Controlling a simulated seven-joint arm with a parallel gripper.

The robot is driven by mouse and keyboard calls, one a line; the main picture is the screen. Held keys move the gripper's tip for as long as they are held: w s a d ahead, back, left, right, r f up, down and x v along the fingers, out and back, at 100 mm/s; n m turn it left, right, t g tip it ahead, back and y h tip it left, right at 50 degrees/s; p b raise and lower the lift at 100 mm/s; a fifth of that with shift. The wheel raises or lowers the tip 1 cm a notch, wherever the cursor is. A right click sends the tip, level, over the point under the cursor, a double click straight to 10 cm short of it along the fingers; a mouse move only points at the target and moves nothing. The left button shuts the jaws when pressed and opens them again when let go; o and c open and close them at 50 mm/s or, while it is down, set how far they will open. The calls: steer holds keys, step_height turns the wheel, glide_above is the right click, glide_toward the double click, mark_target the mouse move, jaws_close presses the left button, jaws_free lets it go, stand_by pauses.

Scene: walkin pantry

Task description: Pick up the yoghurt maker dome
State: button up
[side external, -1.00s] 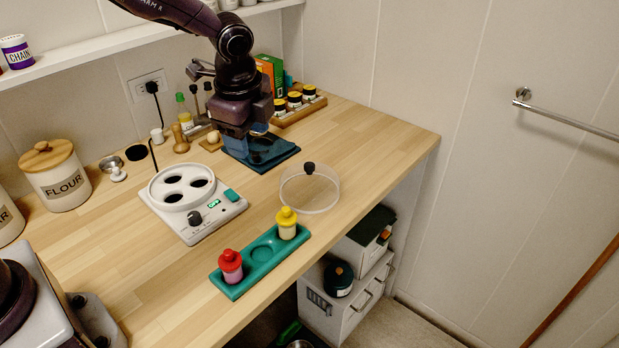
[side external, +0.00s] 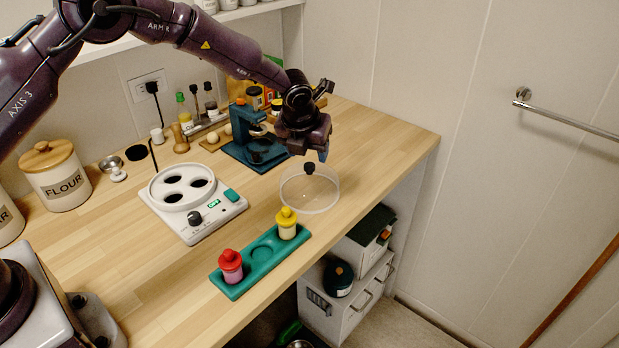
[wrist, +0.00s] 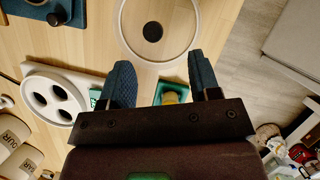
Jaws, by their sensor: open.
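The yoghurt maker dome (side external: 318,197) is a clear round cover with a black knob (side external: 309,168) on top, resting on the wooden counter right of the yoghurt maker. In the wrist view the dome (wrist: 192,42) shows from above as a pale ring, its black knob (wrist: 152,32) beyond my fingertips. My gripper (side external: 316,153) is above the dome, close to the knob, pointing down. In the wrist view my gripper (wrist: 162,78) has its two blue fingers apart with nothing between them. The white yoghurt maker (side external: 207,225) has several dark wells in its round top.
A green tray (side external: 232,288) holds a red-capped jar (side external: 231,266) and a yellow-capped jar (side external: 287,223) in front of the dome. A dark blue stand (side external: 246,140) is behind it at the left. The counter's right end is clear.

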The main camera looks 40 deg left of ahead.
mark_target(309, 165)
steer(key=x, duration=0.6)
steer(key=shift+w+a+f, duration=0.1)
steer(key=shift+a+f, duration=0.1)
steer(key=shift+a, duration=0.25)
jaws_close()
